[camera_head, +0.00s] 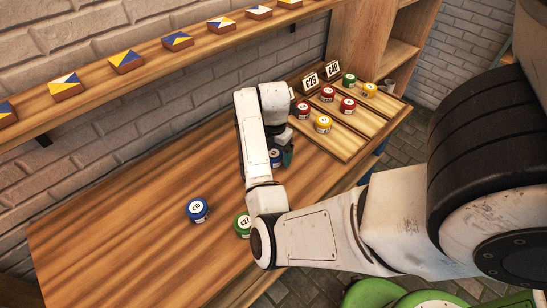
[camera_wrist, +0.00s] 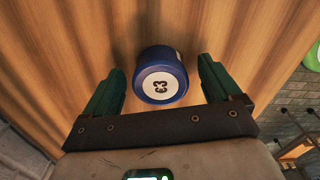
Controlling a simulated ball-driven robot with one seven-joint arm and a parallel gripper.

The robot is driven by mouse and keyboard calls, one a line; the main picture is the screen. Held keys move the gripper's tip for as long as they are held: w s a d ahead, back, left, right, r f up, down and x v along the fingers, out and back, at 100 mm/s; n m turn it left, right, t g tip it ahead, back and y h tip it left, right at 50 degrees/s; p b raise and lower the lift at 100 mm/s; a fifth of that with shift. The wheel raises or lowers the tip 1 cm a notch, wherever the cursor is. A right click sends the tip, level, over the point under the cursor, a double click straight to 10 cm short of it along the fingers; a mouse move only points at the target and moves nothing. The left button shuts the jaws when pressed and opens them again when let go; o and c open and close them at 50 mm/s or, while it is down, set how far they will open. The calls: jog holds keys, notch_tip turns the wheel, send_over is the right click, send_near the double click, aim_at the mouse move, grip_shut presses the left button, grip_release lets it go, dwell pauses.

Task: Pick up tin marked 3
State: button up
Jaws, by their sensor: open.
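The tin marked £3 (camera_wrist: 160,77) is blue with a white round label, and its top faces my camera in the wrist view. It stands on the wooden table, and in the head view only part of this blue tin (camera_head: 274,157) shows beside my gripper (camera_head: 285,152). In the wrist view my gripper (camera_wrist: 161,66) has its two green fingers spread apart, one on each side of the tin. There are visible gaps between the fingers and the tin. The head view hides much of the fingers behind my arm.
A blue tin (camera_head: 197,210) and a green tin (camera_head: 242,224) stand on the table (camera_head: 130,205), the green one beside my arm. A slatted rack (camera_head: 345,141) at the right holds several red, yellow and green tins. A shelf (camera_head: 90,93) with painted blocks runs above.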

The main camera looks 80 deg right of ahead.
jog(key=shift+f, duration=0.3)
jog(key=shift+c, duration=0.4)
jog(key=c, duration=1.1)
jog(key=shift+r, duration=0.15)
